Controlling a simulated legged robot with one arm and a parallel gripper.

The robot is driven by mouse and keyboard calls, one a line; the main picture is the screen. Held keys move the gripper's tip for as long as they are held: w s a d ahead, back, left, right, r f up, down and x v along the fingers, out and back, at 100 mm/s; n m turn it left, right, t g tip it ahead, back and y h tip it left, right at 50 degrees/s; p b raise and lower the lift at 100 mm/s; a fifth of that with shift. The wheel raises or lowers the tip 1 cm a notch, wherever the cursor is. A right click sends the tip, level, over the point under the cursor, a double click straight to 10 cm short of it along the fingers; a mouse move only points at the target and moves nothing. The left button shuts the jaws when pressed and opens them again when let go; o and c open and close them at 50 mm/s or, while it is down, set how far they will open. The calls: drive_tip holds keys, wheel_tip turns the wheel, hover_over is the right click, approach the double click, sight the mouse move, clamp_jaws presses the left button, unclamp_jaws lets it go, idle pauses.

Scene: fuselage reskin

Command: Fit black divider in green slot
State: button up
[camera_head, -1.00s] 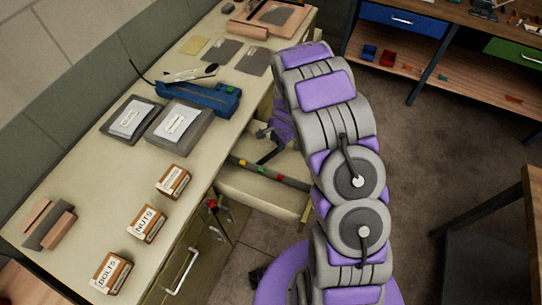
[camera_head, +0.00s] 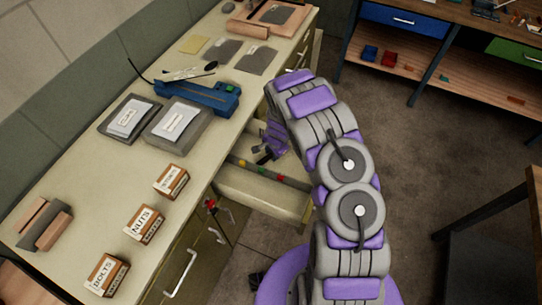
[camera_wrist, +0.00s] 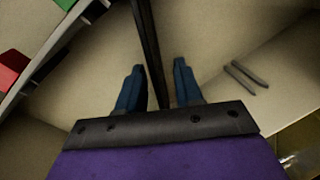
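In the wrist view a long black divider (camera_wrist: 151,45) runs from the top edge down between the two blue fingers of my gripper (camera_wrist: 158,66). The fingers are apart, with a clear gap on the divider's right side; whether the left finger touches it I cannot tell. The divider's lower end is hidden by my gripper body. A green slot marker (camera_wrist: 65,4) and a red one (camera_wrist: 12,68) sit on a rail at the upper left. In the head view, my gripper (camera_head: 264,156) is low over the open drawer, beside the green marker (camera_head: 261,172).
The cream drawer (camera_head: 262,198) stands open from the bench (camera_head: 95,190). Two thin dark pieces (camera_wrist: 245,76) lie at the right in the wrist view. Small boxes, trays and a blue tool (camera_head: 205,95) stand on the bench top. Open floor lies right of my arm.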

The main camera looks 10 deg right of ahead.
clamp_jaws()
idle(0.4)
drive_tip(key=shift+r, duration=0.15)
